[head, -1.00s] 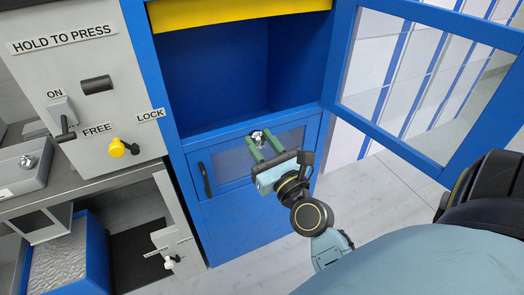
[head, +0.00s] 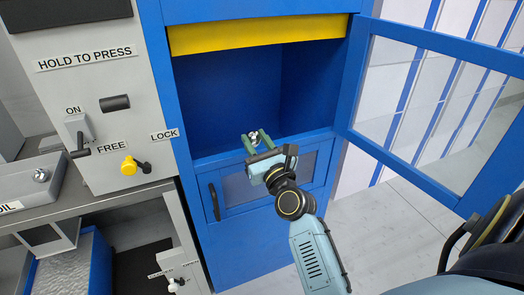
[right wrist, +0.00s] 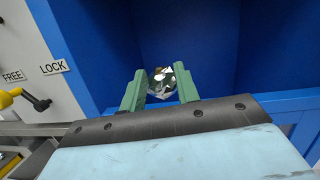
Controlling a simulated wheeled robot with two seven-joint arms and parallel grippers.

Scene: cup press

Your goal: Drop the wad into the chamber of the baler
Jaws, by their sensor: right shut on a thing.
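The wad is a small crumpled silvery ball (head: 254,137); it also shows in the right wrist view (right wrist: 162,82). My right gripper (head: 257,137) is shut on it, with the wad between the tips of the green fingers. In the head view the gripper appears at the lower front edge of the chamber opening. The baler (head: 178,120) is a blue cabinet with a dark blue open chamber (head: 225,100) under a yellow bar (head: 260,35). In the right wrist view the wad appears against the chamber's blue inside. My left gripper is not in view.
The glazed upper door (head: 361,100) stands swung open to the right. A lower door with a dark handle (head: 214,202) is closed below the opening. A grey control panel (head: 90,70) with a yellow knob (head: 129,166) stands at the left, above a grey counter (head: 90,203).

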